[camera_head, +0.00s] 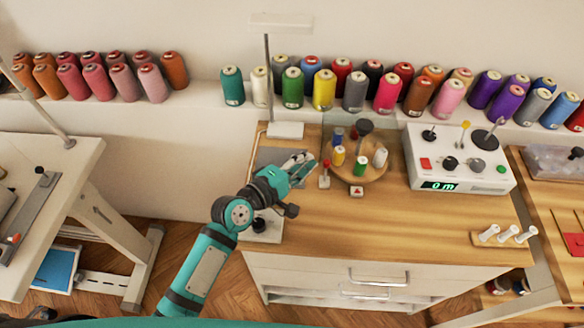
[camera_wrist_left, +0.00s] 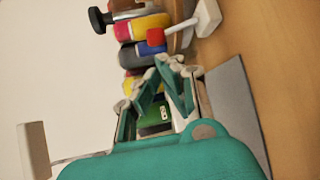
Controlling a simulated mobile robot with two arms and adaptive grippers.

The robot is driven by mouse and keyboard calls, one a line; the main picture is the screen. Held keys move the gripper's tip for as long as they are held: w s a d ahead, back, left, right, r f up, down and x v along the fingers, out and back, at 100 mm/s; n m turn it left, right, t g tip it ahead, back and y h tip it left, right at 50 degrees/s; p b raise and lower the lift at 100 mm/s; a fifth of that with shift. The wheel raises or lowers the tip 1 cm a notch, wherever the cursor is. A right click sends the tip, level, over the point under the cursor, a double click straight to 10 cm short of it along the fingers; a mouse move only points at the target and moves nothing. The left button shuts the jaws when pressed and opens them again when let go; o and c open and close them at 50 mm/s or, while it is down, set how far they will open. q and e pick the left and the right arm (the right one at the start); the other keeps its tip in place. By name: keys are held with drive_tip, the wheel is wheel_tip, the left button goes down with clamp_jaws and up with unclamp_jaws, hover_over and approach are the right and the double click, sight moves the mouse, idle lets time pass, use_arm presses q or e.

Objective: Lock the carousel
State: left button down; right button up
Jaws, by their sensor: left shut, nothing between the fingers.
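The carousel (camera_head: 375,172) is a round wooden turntable on the wooden cabinet top, with several small spools and a dark-knobbed central post (camera_head: 365,127). A small red-knobbed lever (camera_head: 324,168) stands on a pale base at its left edge. In the left wrist view the red knob (camera_wrist_left: 155,37) sits on a pale rod, just beyond the fingertips. My left gripper (camera_head: 306,160) is shut and empty, left of the lever; its fingertips (camera_wrist_left: 166,72) show apart from the knob or nearly so, exact gap unclear. My right gripper is not in view.
A white counter box (camera_head: 458,190) stands right of the carousel. A lamp-like stand (camera_head: 285,130) rises behind my left gripper. Thread cones line the back shelf (camera_head: 205,103). White pegs (camera_head: 508,234) are at the front right. The front cabinet top (camera_head: 370,228) is clear.

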use_arm(q)
drive_tip(key=shift+x, duration=1.3)
drive_tip(key=shift+s+r+p, duration=0.25)
drive_tip(key=shift+s+p, duration=0.05)
drive_tip(key=shift+p, duration=0.25)
